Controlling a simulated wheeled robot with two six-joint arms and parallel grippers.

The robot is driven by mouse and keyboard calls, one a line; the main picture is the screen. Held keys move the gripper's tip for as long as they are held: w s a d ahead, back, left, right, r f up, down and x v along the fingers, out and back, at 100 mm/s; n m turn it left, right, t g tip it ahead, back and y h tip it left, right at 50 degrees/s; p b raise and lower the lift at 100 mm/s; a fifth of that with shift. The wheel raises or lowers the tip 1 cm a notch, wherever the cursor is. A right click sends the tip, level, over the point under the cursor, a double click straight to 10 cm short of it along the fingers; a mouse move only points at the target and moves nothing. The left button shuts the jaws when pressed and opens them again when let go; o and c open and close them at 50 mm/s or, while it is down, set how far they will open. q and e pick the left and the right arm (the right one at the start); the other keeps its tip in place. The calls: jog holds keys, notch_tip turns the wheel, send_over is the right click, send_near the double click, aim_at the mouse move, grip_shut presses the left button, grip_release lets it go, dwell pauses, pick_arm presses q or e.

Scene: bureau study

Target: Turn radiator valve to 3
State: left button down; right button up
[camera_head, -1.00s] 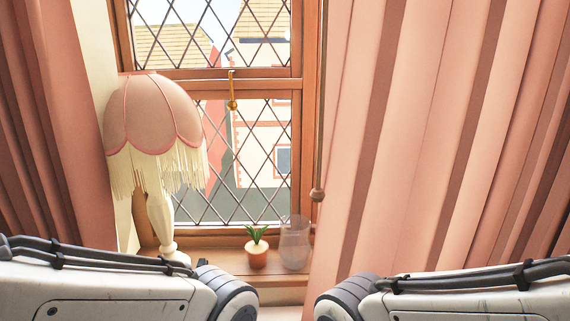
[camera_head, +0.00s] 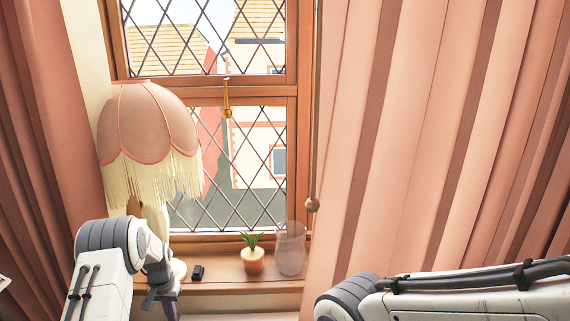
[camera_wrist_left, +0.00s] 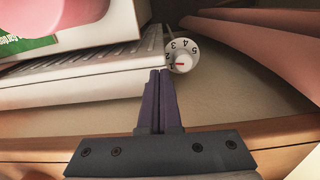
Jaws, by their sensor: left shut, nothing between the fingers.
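The radiator valve (camera_wrist_left: 182,55) is a round white dial with dark numbers, in the upper middle of the left wrist view. A red mark on its lower part lies near the 1. The white ribbed radiator (camera_wrist_left: 85,80) is to its left. My left gripper (camera_wrist_left: 160,72) is shut and empty. Its dark purple fingertips appear just below and left of the dial; I cannot tell whether they touch it. In the head view my left gripper (camera_head: 171,308) is low, in front of the sill, and the valve is out of view. My right gripper is not in view.
The windowsill (camera_head: 222,286) holds a small potted plant (camera_head: 251,261), a clear glass vase (camera_head: 290,255), a small dark object (camera_head: 197,272) and a fringed lamp (camera_head: 150,125). Pink curtains (camera_head: 415,130) hang at both sides. A curtain fold (camera_wrist_left: 245,50) is right of the dial.

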pick_arm(q)
jog(key=a+f+b, duration=0.1)
jog(key=f, duration=0.1)
jog(key=a+f+b, duration=0.1)
jog(key=f, duration=0.2)
jog(key=a+f+b, duration=0.1)
jog(key=f+b, duration=0.1)
jog(key=f, duration=0.1)
jog(key=shift+s+f, duration=0.25)
jog(key=shift+f+b, duration=0.5)
jog(key=shift+f, duration=0.1)
jog(key=shift+w+a+r+b, duration=0.1)
jog(key=shift+w+a+b, duration=0.1)
jog(key=shift+w+b, duration=0.1)
